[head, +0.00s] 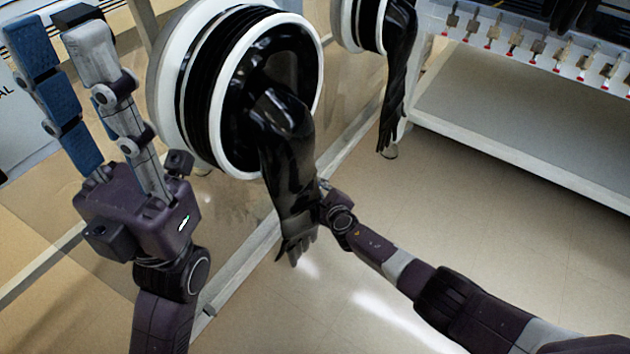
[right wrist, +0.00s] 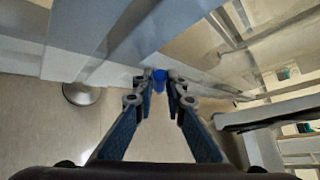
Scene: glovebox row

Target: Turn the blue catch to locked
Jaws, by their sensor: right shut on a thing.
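The blue catch (right wrist: 160,78) shows in the right wrist view, small, between the fingertips of my right gripper (right wrist: 161,88), which is shut on it. Only a little of the catch shows, so I cannot tell which way it is turned. In the head view my right arm reaches in from the lower right, and its gripper is hidden behind the hanging black glove (head: 288,165). My left gripper (head: 62,42) is open and empty, raised at the upper left, fingers pointing up, in front of the clear glovebox panel.
The black glove hangs from a round white port ring (head: 165,85). A second black glove (head: 398,70) hangs further back. A white bench (head: 500,125) with a row of red-tipped parts stands at upper right. The floor (head: 500,240) is clear.

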